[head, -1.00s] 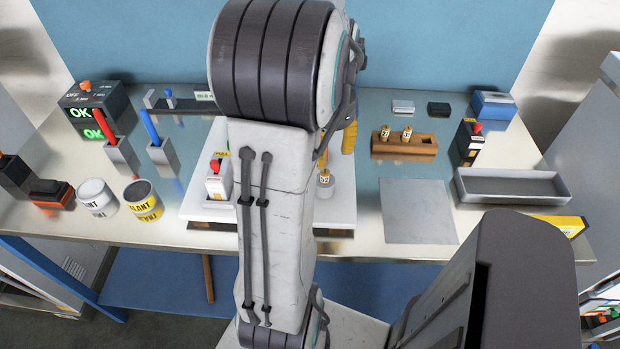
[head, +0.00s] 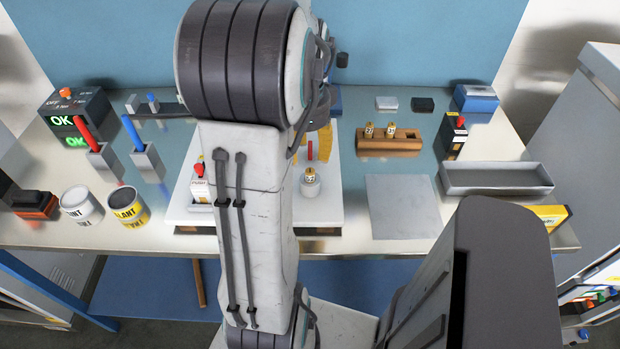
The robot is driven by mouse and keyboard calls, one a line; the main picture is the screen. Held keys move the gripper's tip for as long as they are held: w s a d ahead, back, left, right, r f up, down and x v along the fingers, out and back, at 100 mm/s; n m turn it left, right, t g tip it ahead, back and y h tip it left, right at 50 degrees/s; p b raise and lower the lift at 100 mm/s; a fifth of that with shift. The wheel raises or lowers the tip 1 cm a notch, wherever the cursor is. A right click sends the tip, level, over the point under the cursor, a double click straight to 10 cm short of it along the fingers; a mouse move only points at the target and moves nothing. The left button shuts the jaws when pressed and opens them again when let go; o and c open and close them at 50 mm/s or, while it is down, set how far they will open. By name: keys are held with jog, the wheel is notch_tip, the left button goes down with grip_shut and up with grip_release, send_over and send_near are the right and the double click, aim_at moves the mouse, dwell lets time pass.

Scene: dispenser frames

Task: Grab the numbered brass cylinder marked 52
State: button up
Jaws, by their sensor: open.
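A small brass cylinder (head: 310,172) with a label stands in a round grey holder (head: 310,187) on the white platform. Two more brass cylinders, a left one (head: 369,131) and a right one (head: 391,130), stand in the wooden rack (head: 402,146) to the right. Their numbers are too small to read surely, so I cannot tell which is 52. My gripper (head: 318,150), with yellow fingers, is open and partly hidden by my arm. It appears just behind and above the holder's cylinder, apart from it.
A grey mat (head: 402,207) and an empty grey tray (head: 497,190) lie to the right. A device with a red button (head: 452,136) stands beside the rack. A white push-button box (head: 200,190) is left of my arm. Two cans (head: 128,206) and holders with red and blue handles (head: 148,163) stand further left.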

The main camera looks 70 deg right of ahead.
aim_at(310, 170)
jog(key=f, duration=0.5)
jog(key=shift+s, duration=0.4)
jog(key=shift+f, duration=0.75)
jog(key=shift+o, duration=0.3)
grip_shut()
